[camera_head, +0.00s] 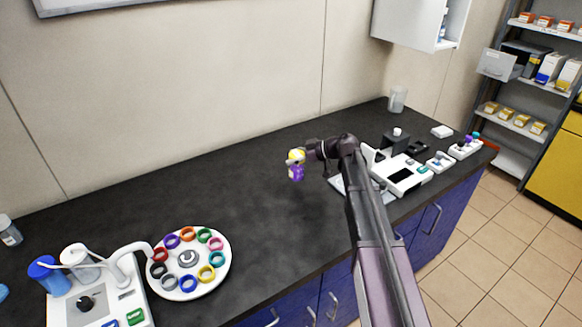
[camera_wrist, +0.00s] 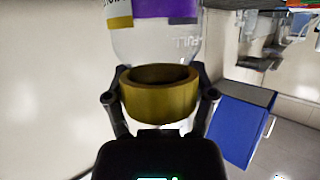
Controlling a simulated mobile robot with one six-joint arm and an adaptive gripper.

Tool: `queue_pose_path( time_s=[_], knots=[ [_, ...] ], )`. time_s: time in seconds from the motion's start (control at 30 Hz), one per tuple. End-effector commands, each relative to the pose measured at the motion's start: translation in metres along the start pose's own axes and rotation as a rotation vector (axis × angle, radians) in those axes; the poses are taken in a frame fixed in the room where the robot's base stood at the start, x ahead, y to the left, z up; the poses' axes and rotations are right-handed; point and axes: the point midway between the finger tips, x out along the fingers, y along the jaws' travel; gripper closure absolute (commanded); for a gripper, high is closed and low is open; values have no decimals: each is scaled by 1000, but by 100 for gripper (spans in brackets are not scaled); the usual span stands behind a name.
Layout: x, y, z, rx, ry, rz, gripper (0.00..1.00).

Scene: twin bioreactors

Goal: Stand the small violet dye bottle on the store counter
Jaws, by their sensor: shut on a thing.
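My gripper (camera_head: 300,156) is shut on a small bottle (camera_head: 296,173) with violet on its body, out over the dark counter in the head view. In the wrist view the fingers (camera_wrist: 160,97) sit on both sides of a gold-yellow ring (camera_wrist: 160,100) at the bottle's neck. The clear bottle (camera_wrist: 155,42) shows a violet and yellow label, cut off by the top edge. In the head view the bottle appears upright and above the dark counter top (camera_head: 255,200); its exact height is hard to tell.
A white round tray (camera_head: 188,262) with several coloured rings and a white device (camera_head: 100,300) stand at left. A white instrument (camera_head: 400,174) and small racks stand at right, near a clear beaker (camera_head: 397,100). The middle of the counter is clear. Shelves (camera_head: 535,85) stand far right.

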Motion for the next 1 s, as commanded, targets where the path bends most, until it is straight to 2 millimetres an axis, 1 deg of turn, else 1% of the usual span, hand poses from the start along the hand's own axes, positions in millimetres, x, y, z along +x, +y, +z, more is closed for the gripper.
queue_pose_path(
  time_s=[0.27, 0.37, 0.47, 0.5, 0.7, 0.83, 1.0],
  knots=[
    [1, 0, 0, 0, 1, 0, 86],
    [5, -3, -2, 0, 1, -1, 86],
    [14, -8, -3, 0, 1, -2, 86],
    [14, -6, 3, 1, 1, 0, 86],
    [21, -6, 20, 0, 1, 0, 86],
    [24, -6, 27, 0, 1, -1, 86],
    [25, -6, 29, 0, 1, -1, 86]
  ],
)
